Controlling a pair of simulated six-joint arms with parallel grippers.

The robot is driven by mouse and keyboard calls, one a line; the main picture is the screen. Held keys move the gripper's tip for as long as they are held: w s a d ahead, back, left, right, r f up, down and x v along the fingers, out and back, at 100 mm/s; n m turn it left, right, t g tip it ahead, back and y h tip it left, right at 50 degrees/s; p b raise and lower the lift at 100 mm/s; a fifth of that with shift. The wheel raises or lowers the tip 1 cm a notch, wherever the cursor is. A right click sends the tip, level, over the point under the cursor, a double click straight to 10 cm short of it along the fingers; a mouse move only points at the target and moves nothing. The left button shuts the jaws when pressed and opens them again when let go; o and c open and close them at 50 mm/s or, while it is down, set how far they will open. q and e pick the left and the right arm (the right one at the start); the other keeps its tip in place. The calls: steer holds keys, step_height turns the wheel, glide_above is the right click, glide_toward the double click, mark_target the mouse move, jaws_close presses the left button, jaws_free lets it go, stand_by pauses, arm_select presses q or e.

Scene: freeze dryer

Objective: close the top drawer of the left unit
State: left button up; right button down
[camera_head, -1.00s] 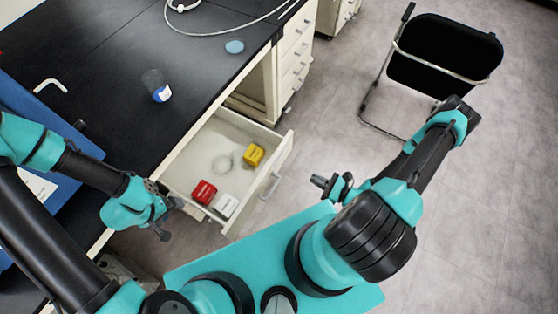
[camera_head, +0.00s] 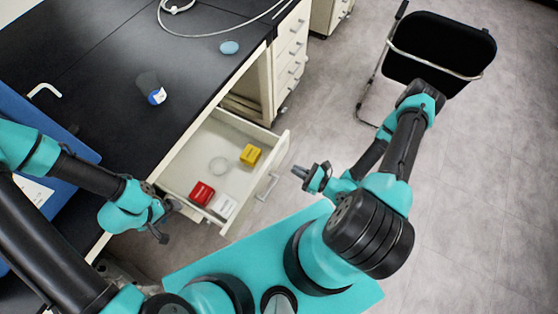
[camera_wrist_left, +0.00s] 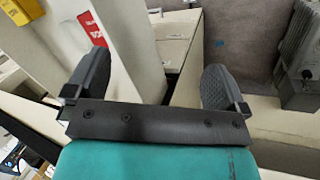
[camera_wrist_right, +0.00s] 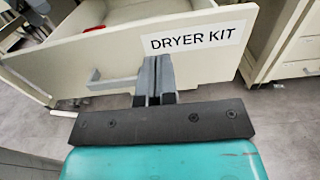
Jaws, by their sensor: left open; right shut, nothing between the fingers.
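The top drawer (camera_head: 256,203) of the left unit is pulled out from under the black bench. It holds a red box (camera_head: 201,193), a white box (camera_head: 224,207), a yellow box (camera_head: 250,155) and a clear round item (camera_head: 220,166). Its front, labelled "DRYER KIT", fills the upper right wrist view (camera_wrist_right: 140,52), with the handle (camera_wrist_right: 112,82) left of the fingers. My right gripper (camera_head: 297,172) is shut and empty, facing the drawer front; I cannot tell whether it touches. My left gripper (camera_head: 168,222) is open beside the drawer's near side.
A black bench top (camera_head: 90,60) carries a blue-labelled bottle (camera_head: 152,90), a light blue disc (camera_head: 229,47) and a cable. Another drawer unit (camera_head: 291,60) stands beyond the open drawer. A black chair (camera_head: 440,45) stands at the upper right.

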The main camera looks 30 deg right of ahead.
mark_target(273, 158)
steer(key=shift+x, duration=3.8)
